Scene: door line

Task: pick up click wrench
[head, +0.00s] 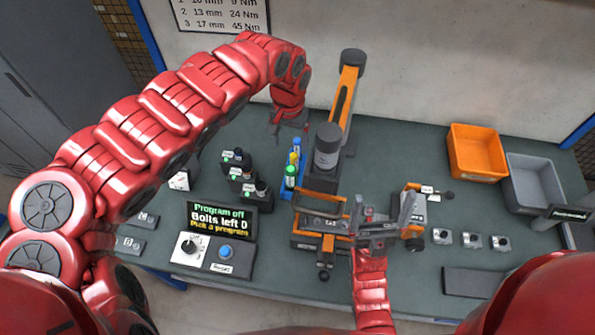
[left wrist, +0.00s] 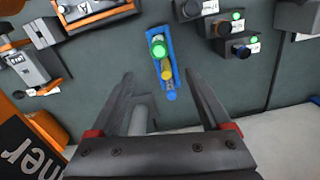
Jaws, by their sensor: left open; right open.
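I cannot pick out the click wrench for certain. A dark bar with a small white label (head: 568,214) lies at the right end of the bench, its text too small to read. My left gripper (head: 290,124) is open and empty, raised above the back of the bench. In the left wrist view, its open fingers (left wrist: 160,75) point toward the blue tray (left wrist: 170,60) of small bottles. My right gripper (head: 382,220) is open over the front middle of the bench, overlapping the orange and black fixture (head: 322,225), and I see nothing held.
An upright orange stand (head: 345,95) and a dark cylinder (head: 328,147) rise near my left gripper. The program display (head: 222,222) and several black units (head: 242,175) stand left. Orange (head: 478,170) and grey (head: 520,168) bins stand right.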

